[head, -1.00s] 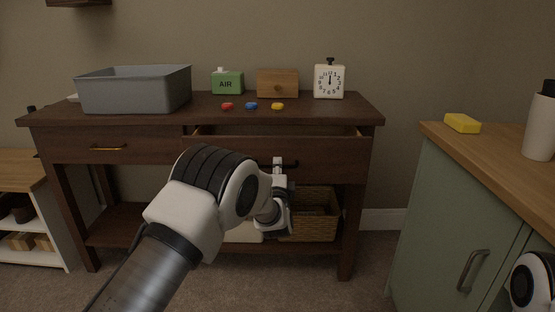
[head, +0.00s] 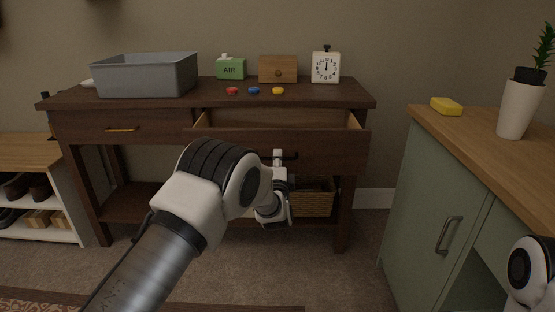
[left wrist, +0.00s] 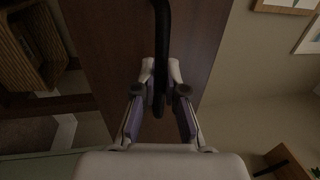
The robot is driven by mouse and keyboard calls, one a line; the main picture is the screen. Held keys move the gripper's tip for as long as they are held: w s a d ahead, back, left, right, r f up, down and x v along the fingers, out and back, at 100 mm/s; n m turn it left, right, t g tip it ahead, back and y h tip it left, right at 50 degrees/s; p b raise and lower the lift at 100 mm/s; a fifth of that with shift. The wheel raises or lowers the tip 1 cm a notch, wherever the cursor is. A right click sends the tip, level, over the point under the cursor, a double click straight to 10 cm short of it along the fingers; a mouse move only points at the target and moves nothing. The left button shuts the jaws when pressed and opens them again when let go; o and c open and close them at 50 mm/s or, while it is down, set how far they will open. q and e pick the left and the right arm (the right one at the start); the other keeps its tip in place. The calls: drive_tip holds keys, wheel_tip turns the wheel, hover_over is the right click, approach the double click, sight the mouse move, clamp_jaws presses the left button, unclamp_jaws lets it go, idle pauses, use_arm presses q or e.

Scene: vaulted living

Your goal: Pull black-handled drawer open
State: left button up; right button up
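The drawer (head: 335,146) with the black handle (head: 291,155) is the right one under the dark wooden table top. It stands partly open, and its pale inside shows behind the front. My left gripper (head: 279,160) is at the handle, with its fingers on either side of the bar. In the left wrist view the black handle (left wrist: 161,40) runs down between the two fingertips of the gripper (left wrist: 161,78), which look closed on it. My right gripper is out of view; only part of my right arm shows at the lower right.
A grey bin (head: 147,75), green AIR box (head: 231,68), wooden box (head: 278,69) and clock (head: 326,67) stand on the table (head: 80,99). A brass-handled drawer (head: 122,128) is closed at left. A green cabinet (head: 435,200) stands at right; carpet lies in front.

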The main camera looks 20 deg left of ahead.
use_arm(q)
drive_tip(key=o, duration=0.3)
drive_tip(key=v, duration=1.2)
